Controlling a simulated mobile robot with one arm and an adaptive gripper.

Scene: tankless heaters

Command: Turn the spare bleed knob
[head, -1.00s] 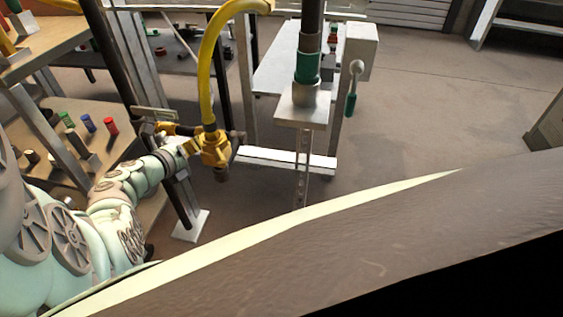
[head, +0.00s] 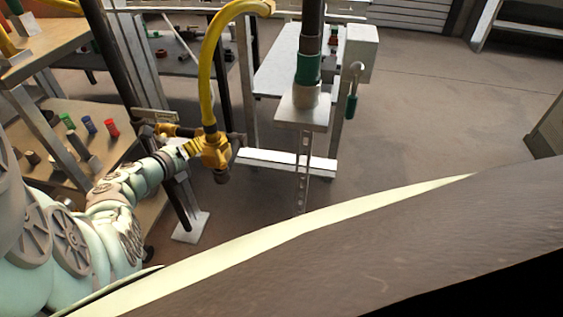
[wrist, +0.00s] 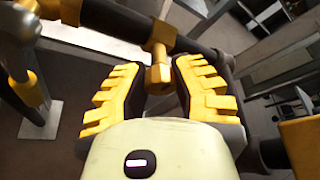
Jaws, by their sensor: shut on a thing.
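The bleed knob (wrist: 159,74) is a small yellow piece on a short stem below a dark pipe in the wrist view. My gripper (wrist: 161,68) has a yellow ribbed pad on each side of it and is shut on it. In the head view my gripper (head: 196,147) reaches right to the yellow valve fitting (head: 215,150) under a curved yellow pipe (head: 209,75). The knob itself is hard to make out there, behind my gripper and the fitting.
A dark upright post (head: 113,55) stands close to my arm. A green-banded pipe (head: 307,68) and a grey box with a green-handled lever (head: 352,100) are to the right. Shelves with colored caps (head: 88,124) are left. Open floor (head: 430,110) lies right.

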